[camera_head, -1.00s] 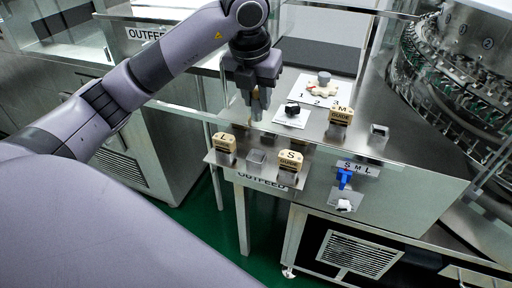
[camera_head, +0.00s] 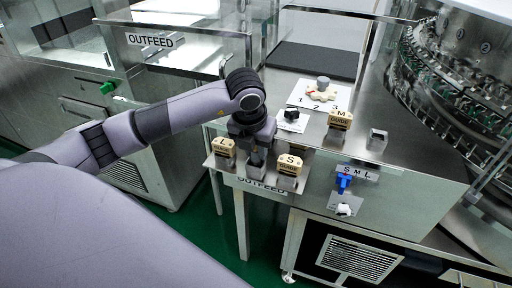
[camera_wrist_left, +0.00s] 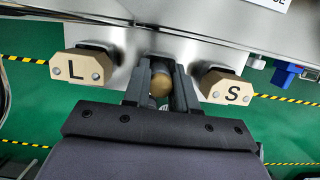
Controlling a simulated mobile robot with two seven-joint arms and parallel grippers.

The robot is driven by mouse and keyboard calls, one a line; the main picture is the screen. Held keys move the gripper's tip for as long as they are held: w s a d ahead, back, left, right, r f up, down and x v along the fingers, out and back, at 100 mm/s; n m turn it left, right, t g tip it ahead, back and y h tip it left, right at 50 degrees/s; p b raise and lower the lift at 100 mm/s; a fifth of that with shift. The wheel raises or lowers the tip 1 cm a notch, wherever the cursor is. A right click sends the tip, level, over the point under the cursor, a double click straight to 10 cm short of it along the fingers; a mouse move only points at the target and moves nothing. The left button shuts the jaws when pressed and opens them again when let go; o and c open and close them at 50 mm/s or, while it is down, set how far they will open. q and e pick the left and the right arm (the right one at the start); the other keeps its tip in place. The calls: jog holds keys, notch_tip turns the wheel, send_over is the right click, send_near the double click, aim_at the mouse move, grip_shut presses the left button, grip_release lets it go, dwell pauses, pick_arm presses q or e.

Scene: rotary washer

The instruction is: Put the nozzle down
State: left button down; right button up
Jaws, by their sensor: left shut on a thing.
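My left gripper (camera_head: 256,165) is at the front shelf of the steel machine, between the guide blocks marked L and S. In the left wrist view the gripper (camera_wrist_left: 160,85) is shut on the nozzle, whose rounded brass-coloured end (camera_wrist_left: 160,83) shows between the fingers. The rest of the nozzle is hidden by the fingers. The fingers are over the spot where a small square metal post stood between the blocks; the post is now hidden. I cannot tell if the nozzle touches it. My right gripper is out of view.
The L guide block (camera_head: 223,148) and S guide block (camera_head: 289,165) stand close on either side of the fingers. A blue switch (camera_head: 344,182) is on the front.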

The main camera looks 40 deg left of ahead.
pick_arm(q)
jog(key=shift+f, duration=0.2)
jog(key=c, duration=0.9)
grip_release()
jog(key=shift+r, duration=0.1)
